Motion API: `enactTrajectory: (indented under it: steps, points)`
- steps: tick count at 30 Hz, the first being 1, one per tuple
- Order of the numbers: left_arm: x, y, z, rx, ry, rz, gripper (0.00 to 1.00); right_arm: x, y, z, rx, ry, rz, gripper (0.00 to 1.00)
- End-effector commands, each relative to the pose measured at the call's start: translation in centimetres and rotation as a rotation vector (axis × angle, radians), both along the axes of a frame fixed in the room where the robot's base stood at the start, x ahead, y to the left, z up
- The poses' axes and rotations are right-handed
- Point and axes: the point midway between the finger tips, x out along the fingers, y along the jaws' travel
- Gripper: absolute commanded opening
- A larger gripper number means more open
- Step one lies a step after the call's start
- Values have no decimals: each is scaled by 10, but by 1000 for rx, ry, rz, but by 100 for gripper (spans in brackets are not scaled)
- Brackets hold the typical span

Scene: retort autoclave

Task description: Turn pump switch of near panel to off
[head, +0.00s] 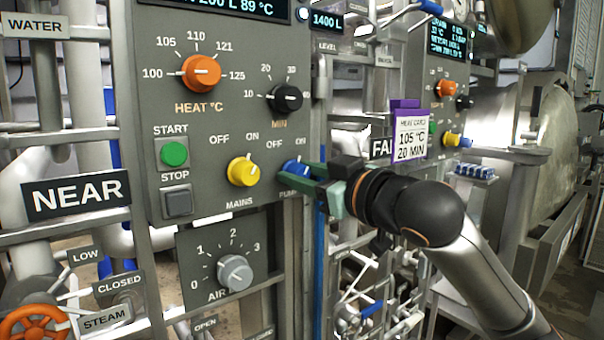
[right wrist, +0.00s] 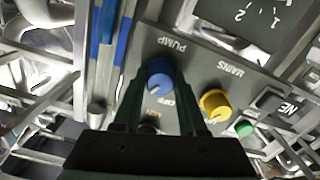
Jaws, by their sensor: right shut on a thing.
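The pump switch (head: 293,167) is a blue knob at the lower right of the near panel (head: 215,125), with OFF and ON above it and PUMP below. In the right wrist view the blue knob (right wrist: 159,72) sits between the fingertips and shows a pale pointer mark toward its lower left. I cannot tell surely which label it meets, as a finger covers part of the lettering. My right gripper (head: 303,180) has come in from the right and is shut on the knob; it also shows in the right wrist view (right wrist: 158,82). My left gripper is not in view.
The yellow mains knob (head: 242,171) is close to the left of the pump switch. The green start button (head: 174,153), heat knob (head: 201,73) and air knob (head: 235,272) are farther off. Pipes and a blue upright stand right of the panel, near my right gripper.

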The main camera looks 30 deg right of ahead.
Motion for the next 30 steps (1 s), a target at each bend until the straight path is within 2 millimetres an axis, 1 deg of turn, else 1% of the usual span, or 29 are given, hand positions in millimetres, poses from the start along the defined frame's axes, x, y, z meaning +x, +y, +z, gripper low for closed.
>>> enactTrajectory:
  steps: [8,14,23,30]
  points:
    - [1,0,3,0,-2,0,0,0,0,0,-27,0,-1,0]
    - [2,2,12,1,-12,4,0,0,0,2,-121,-7,-3,0]
    - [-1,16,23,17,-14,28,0,0,0,3,-377,-26,-2,0]
    - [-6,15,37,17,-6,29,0,0,1,2,-606,-44,-1,0]
